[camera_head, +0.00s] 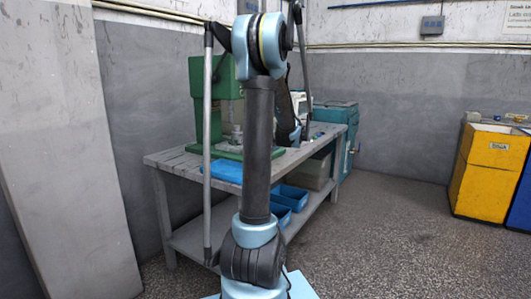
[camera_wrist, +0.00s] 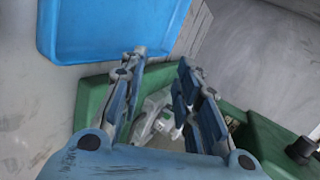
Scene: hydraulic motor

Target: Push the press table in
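A green press (camera_head: 203,100) stands on a grey workbench (camera_head: 165,159), partly hidden behind my arm in the head view. Its green base shows in the wrist view (camera_wrist: 92,98) below and around my fingers. A light grey metal part (camera_wrist: 150,118) is seen between the fingers; I cannot tell whether it is the press table. My gripper (camera_wrist: 158,70) is open, with two blue-grey fingers apart and nothing visibly held. I cannot tell whether the fingers touch the press. My arm hides the gripper in the head view.
A blue tray (camera_wrist: 115,28) lies beside the green base; it also shows on the bench (camera_head: 226,171). Blue bins (camera_head: 291,193) sit on the lower shelf. A teal cabinet (camera_head: 338,115) stands behind, a yellow bin (camera_head: 487,172) at right. The speckled floor at right is clear.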

